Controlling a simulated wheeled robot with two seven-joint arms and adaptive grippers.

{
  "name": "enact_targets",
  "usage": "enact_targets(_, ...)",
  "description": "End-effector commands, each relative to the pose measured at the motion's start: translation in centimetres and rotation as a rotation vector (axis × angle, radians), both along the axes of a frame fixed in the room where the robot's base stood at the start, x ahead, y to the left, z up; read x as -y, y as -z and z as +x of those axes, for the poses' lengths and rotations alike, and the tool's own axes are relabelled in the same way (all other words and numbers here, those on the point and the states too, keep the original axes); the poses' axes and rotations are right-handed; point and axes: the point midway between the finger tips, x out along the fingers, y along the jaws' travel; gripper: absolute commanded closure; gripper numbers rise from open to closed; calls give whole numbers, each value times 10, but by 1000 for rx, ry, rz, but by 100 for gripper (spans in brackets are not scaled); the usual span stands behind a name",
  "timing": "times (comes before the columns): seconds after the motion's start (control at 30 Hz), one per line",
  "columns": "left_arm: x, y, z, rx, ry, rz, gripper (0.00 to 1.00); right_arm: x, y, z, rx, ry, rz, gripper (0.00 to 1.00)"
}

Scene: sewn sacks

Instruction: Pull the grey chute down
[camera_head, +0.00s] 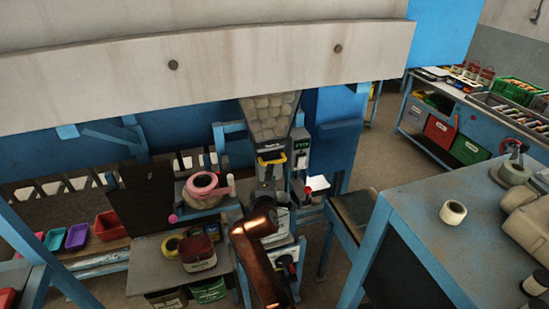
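The grey chute (271,148) hangs under a see-through hopper full of pale lumps, in the middle of the head view. A yellow handle (272,160) crosses its front. A copper-coloured arm of mine, apparently the right, rises from the bottom edge and bends up toward the chute. My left gripper is not in view.
A control box (301,150) with a green display stands right of the chute. A blue bench (470,235) with a white roll (453,212) fills the right. A large pale beam (200,58) spans the top.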

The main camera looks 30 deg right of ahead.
Motion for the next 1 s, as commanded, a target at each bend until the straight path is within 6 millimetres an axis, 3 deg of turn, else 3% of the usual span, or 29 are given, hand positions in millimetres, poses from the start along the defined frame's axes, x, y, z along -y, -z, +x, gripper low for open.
enact_targets(0.03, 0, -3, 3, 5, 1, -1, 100, 2, -10, -2, 6, 7, -5, 71)
enact_targets(0.13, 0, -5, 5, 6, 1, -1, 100, 8, -15, -1, 8, 15, -12, 71)
enact_targets(0.6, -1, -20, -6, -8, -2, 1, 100, 44, -2, 51, 7, 12, -12, 71)
enact_targets(1.0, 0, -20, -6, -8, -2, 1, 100, 48, 1, 56, 10, 12, -10, 73)
